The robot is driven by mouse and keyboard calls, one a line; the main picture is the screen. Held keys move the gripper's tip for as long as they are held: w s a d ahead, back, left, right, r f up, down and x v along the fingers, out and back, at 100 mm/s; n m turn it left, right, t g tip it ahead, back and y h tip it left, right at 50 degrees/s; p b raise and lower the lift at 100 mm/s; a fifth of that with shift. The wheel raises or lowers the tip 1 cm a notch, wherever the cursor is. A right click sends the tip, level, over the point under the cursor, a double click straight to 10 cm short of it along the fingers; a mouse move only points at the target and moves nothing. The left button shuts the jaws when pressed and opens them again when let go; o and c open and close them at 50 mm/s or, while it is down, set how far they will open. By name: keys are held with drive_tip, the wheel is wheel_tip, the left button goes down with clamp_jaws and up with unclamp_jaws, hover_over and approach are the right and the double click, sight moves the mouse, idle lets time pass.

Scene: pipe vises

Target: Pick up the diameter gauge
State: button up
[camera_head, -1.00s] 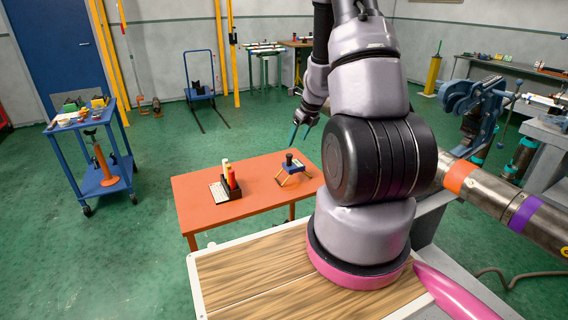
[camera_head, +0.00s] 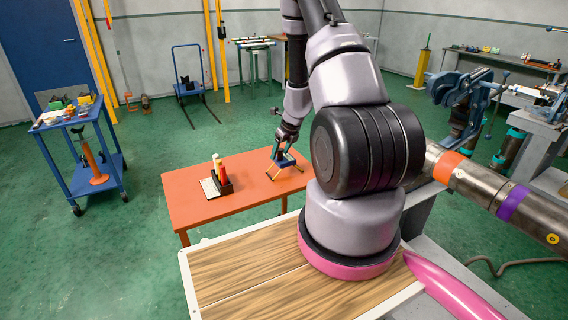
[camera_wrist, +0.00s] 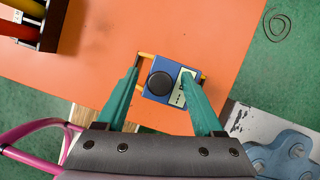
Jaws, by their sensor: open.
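The diameter gauge (camera_wrist: 166,83) is a blue block with a black round knob, a pale label and yellow-orange legs. It stands on the orange table (camera_head: 188,192), near the table's right end in the head view, where its blue body (camera_head: 286,161) shows below my gripper. My gripper (camera_wrist: 166,80) is open, with teal fingers over the gauge, one on each side of the knob in the wrist view. In the head view my gripper (camera_head: 279,150) points down at the gauge. I cannot tell whether the fingers touch it.
A holder with red and yellow marker-like sticks (camera_head: 218,181) stands left of the gauge on the table; it also shows in the wrist view (camera_wrist: 28,18). A blue trolley (camera_head: 84,150) stands at the left. A large pipe (camera_head: 480,190) extends at the right.

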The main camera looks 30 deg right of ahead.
clamp_jaws()
drive_tip(key=shift+r, duration=0.1)
idle(1.2)
